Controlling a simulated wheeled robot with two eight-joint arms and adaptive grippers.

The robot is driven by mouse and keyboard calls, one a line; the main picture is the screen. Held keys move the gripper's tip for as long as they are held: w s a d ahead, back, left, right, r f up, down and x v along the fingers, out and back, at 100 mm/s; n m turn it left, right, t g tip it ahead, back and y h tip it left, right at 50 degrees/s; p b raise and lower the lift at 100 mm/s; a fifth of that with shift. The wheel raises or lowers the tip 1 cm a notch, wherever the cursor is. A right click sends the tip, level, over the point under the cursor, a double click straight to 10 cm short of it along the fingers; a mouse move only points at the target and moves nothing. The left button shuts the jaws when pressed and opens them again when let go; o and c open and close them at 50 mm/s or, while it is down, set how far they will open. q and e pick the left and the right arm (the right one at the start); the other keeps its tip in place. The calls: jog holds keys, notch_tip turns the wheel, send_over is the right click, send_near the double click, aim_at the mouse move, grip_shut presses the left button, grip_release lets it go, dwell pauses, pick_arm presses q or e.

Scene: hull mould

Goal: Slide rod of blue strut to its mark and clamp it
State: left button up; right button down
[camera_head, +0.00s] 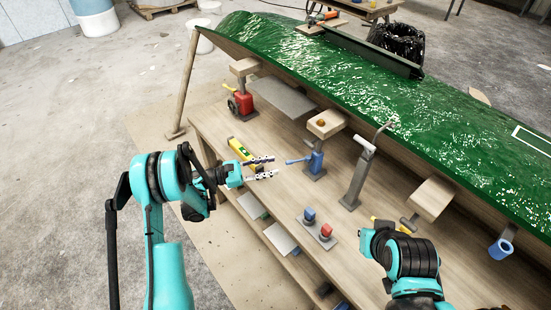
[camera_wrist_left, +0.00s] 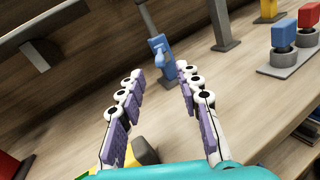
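The blue strut (camera_head: 315,160) stands on the bench under the green hull. Its blue clamp lever (camera_head: 297,161) sticks out to the left. A grey rod rises from it to a wooden pad (camera_head: 325,124) beneath the hull. The blue strut also shows in the left wrist view (camera_wrist_left: 160,50), ahead of the fingers; no mark on the rod can be made out. My left gripper (camera_head: 268,167) is open and empty, its fingers pointing at the strut, short of the lever. It also shows in the left wrist view (camera_wrist_left: 160,78). My right arm is at lower right; its fingers are hidden.
A red strut (camera_head: 243,101) stands to the left and a grey strut (camera_head: 357,175) to the right. A yellow object (camera_head: 240,149) lies behind my left gripper. A small plate with blue and red buttons (camera_head: 318,230) sits near the bench's front edge.

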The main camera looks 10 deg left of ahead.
aim_at(289, 161)
pick_arm(q)
jog(key=shift+w+d+f, duration=0.1)
jog(key=shift+d, duration=0.15)
jog(key=b+x, duration=0.2)
jog(key=x, duration=0.4)
jog(key=shift+d, duration=0.1)
jog(key=shift+w+d, duration=0.15)
jog(key=shift+d, duration=0.25)
grip_shut()
